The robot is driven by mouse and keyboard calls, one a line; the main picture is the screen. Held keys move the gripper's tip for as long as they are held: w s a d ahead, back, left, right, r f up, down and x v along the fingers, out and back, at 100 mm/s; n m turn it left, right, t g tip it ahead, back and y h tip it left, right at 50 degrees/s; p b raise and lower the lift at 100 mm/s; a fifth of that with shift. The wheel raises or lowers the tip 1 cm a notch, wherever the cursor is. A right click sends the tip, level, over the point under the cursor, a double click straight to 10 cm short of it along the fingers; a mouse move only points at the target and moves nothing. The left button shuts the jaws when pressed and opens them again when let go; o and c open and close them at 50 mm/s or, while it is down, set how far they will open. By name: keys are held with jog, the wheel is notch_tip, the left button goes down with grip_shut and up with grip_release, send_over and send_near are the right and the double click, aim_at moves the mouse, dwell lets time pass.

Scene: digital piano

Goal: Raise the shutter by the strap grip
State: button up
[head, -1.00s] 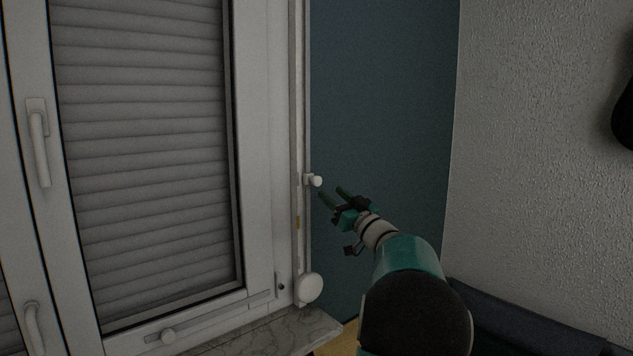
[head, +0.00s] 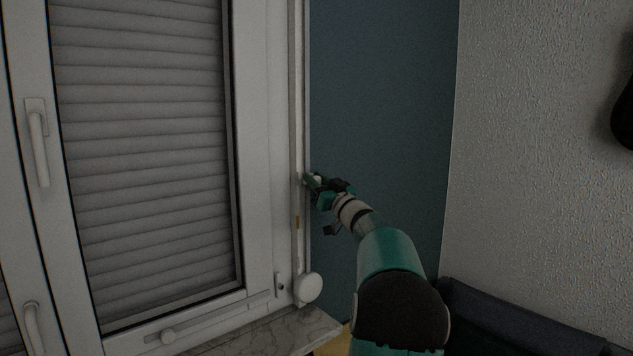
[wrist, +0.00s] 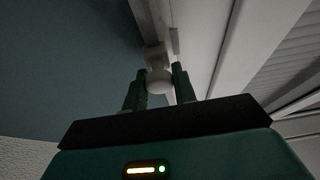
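The strap grip is a round white knob (wrist: 158,80) on the strap beside the window frame. In the wrist view it lies between the two green fingers of my gripper (wrist: 160,87), near the left finger, with a small gap to the right finger. In the head view my gripper (head: 312,181) is at the strap and mostly covers the knob. The fingers are apart, around the knob; I cannot tell whether the left one touches it. The grey slatted shutter (head: 145,150) covers the visible window pane.
A round white strap winder (head: 308,288) is below, above a marble sill (head: 265,333). Window handles (head: 40,150) are at the left. A blue wall (head: 380,100) stands right of the frame, and a dark piece of furniture (head: 520,320) is at the lower right.

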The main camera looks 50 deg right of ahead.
grip_shut()
jog(key=shift+f, duration=0.45)
notch_tip(320, 180, down, 26)
jog(key=o, duration=0.9)
grip_release()
jog(key=shift+r, duration=0.1)
jog(key=shift+s, duration=0.15)
jog(key=v, duration=1.3)
jog(key=shift+s, duration=0.2)
